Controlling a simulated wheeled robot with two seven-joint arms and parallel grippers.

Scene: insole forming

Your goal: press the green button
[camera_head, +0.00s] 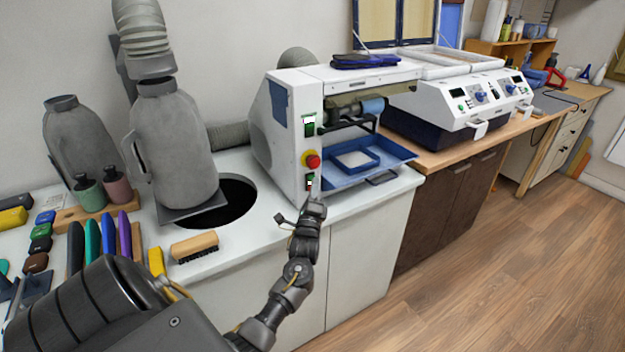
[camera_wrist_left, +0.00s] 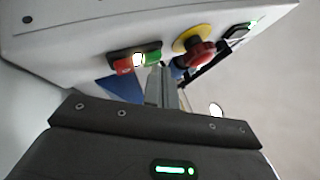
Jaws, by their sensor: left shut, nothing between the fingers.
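The white machine (camera_head: 275,135) stands on the counter. On its front panel is a low switch block (camera_head: 309,182) with a red and a green button. In the left wrist view, the green button (camera_wrist_left: 154,57) is right of a lit white spot and the red button (camera_wrist_left: 122,66) is left of it. My left gripper (camera_head: 314,188) is shut and empty, with its fingertips just in front of this block. In the wrist view the closed fingertips (camera_wrist_left: 158,70) are right below the green button; I cannot tell whether they touch it. My right gripper is out of view.
A red emergency knob on a yellow base (camera_head: 312,160) sits above the block, and a green-lit switch (camera_head: 309,125) is higher up. A blue tray (camera_head: 365,160) juts out on the right. A wooden brush (camera_head: 194,246) lies on the counter to the left.

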